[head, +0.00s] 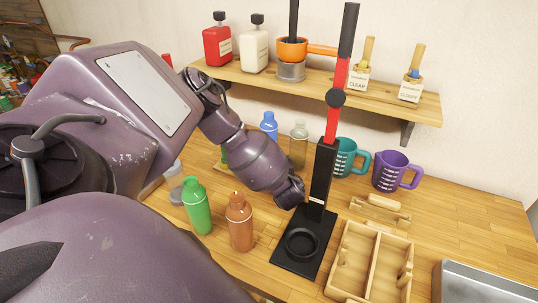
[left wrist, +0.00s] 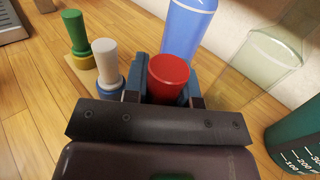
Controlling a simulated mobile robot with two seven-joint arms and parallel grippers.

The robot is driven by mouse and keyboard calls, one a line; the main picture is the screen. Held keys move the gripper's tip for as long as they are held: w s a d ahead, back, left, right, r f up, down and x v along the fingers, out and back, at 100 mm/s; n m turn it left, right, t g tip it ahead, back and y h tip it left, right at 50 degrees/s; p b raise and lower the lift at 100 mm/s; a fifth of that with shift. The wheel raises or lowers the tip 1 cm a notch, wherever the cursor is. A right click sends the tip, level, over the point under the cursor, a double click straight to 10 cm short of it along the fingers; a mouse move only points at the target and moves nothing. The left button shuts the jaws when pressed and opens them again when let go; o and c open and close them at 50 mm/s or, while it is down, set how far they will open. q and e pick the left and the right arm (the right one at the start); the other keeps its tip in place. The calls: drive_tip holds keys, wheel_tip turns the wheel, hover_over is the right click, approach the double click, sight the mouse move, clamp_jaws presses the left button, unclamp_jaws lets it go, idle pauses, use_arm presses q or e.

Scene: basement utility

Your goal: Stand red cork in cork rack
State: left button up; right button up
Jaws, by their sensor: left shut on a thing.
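The red cork (left wrist: 169,76) is between the fingers of my left gripper (left wrist: 167,92) in the left wrist view, with its round top showing. My left gripper is shut on it. The cork rack (left wrist: 78,68) is a pale wooden strip beside the gripper, to its left. A green cork (left wrist: 76,32) and a white cork (left wrist: 107,60) stand in it. The red cork's lower end is hidden, so I cannot tell whether it touches the rack. In the head view my forearm hides the gripper, the red cork and most of the rack. My right gripper is not in view.
A blue bottle (left wrist: 187,28) and a clear bottle (left wrist: 265,60) stand beyond the gripper. A teal mug (head: 347,158) and purple mug (head: 389,171) are farther right. Green (head: 196,207) and brown (head: 240,222) bottles stand in front, near a black press (head: 286,262) and wooden tray (head: 343,262).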

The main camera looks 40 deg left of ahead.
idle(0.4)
use_arm(q)
drive_tip(key=shift+p, duration=0.45)
idle(0.3)
drive_tip(key=shift+f+b, duration=0.65)
drive_tip(key=shift+f, duration=1.1)
drive_tip(key=o, duration=1)
wheel_tip(320, 180, up, 20)
drive_tip(key=shift+r, duration=0.1)
drive_tip(key=shift+f, duration=0.2)
idle(0.6)
